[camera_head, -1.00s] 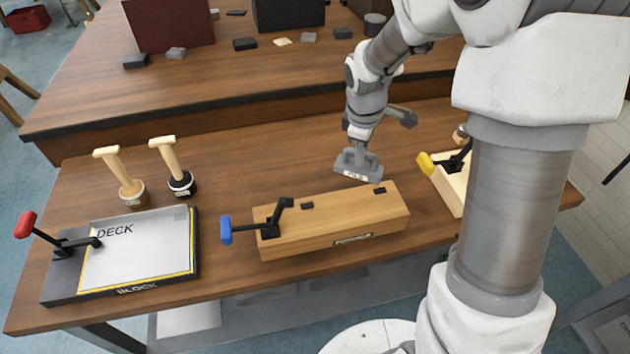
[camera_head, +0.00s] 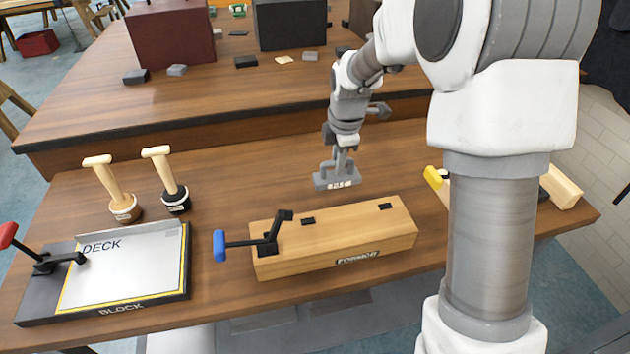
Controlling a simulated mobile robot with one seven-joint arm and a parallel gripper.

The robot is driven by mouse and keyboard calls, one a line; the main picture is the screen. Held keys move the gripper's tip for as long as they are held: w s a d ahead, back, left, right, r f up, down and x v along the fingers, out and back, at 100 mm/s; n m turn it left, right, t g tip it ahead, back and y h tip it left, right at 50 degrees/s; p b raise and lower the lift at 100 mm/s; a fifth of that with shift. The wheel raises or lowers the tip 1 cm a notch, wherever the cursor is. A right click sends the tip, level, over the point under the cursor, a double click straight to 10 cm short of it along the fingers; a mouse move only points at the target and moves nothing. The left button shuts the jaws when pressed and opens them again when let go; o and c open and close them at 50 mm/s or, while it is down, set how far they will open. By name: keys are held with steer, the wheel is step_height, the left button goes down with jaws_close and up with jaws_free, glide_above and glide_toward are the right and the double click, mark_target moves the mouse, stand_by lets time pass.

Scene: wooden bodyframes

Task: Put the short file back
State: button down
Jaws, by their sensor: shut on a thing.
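My gripper (camera_head: 341,161) points down over the near table, just behind the wooden block labelled FORMER (camera_head: 345,234). It is shut on a grey, low block-shaped thing with a small pale label, which I take for the short file (camera_head: 327,181). The label is too small to read surely. The grey thing is close to the tabletop. I cannot tell whether it touches the table. The gripper's fingertips are too small to make out.
The former carries a blue-handled clamp (camera_head: 245,243). The board marked DECK and BLOCK (camera_head: 130,260) has a red-handled clamp (camera_head: 38,252). Two wooden-handled tools (camera_head: 112,188) (camera_head: 167,178) stand behind it. A yellow-handled part (camera_head: 434,177) is partly behind my arm. A raised bench (camera_head: 200,120) lies behind.

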steer(key=shift+w+a+f+b, duration=0.2)
steer(key=shift+w+a+f, duration=0.6)
steer(key=shift+f, duration=0.5)
steer(key=shift+w+a+f+b, duration=0.15)
steer(key=shift+w+a+f, duration=0.6)
steer(key=shift+f, duration=0.55)
steer(key=shift+w+a+f+b, duration=0.2)
steer(key=shift+w+a+f, duration=0.35)
steer(key=shift+a+f, duration=0.6)
steer(key=shift+d+f, duration=0.15)
steer(key=shift+d, duration=0.05)
steer(key=shift+f, duration=0.15)
steer(key=c, duration=0.8)
jaws_free()
